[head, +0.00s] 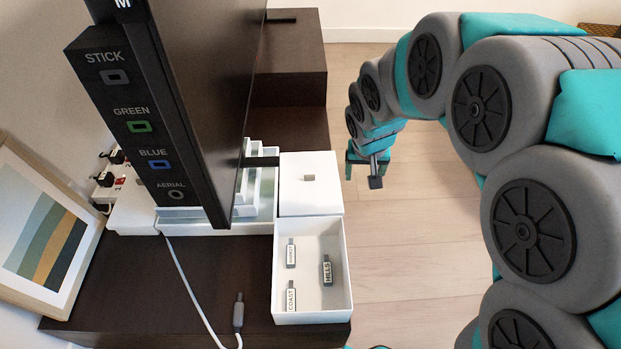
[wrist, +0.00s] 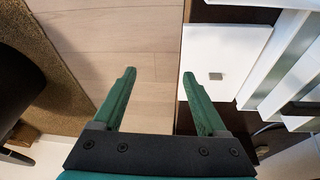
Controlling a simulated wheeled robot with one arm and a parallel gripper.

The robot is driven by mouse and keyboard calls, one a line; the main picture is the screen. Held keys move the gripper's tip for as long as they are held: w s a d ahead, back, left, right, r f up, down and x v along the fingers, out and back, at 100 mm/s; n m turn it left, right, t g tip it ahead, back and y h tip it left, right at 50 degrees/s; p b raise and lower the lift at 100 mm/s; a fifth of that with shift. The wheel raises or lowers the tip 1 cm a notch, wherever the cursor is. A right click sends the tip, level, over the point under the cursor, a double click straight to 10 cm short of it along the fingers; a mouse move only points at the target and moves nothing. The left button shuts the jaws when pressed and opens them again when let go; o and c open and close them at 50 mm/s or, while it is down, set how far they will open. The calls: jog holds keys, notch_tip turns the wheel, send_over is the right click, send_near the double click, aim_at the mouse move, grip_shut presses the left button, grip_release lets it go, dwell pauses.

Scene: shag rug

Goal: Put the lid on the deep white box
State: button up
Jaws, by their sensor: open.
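The deep white box (head: 338,250) stands open at the front right of the dark cabinet. Several small labelled sticks lie in it, among them HILLS (head: 327,270) and COAST (head: 291,297). The white lid (head: 295,201), a flat square with a small grey-beige knob (head: 309,178), lies just behind the box. I cannot tell what is under it. The lid also shows in the wrist view (wrist: 235,48), right of my fingers. My gripper (head: 364,172) is open and empty, apart from the lid, to its right over the floor side. Its green fingers show spread in the wrist view (wrist: 158,75).
A cable with a plug (head: 238,312) lies on the cabinet left of the box. A framed picture (head: 45,235) leans at left. Floor (head: 430,215) at right is clear.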

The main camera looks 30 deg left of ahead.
jog(key=n+y, duration=0.2)
send_near(309, 176)
jog(key=f, duration=0.1)
jog(key=a+f, duration=0.1)
jog(key=f, duration=0.1)
jog(key=shift+a+t, duration=0.1)
jog(key=shift+t, duration=0.2)
jog(key=x, duration=0.5)
jog(key=shift+w+f+b, duration=0.25)
jog(key=shift+w+b, duration=0.15)
grip_shut()
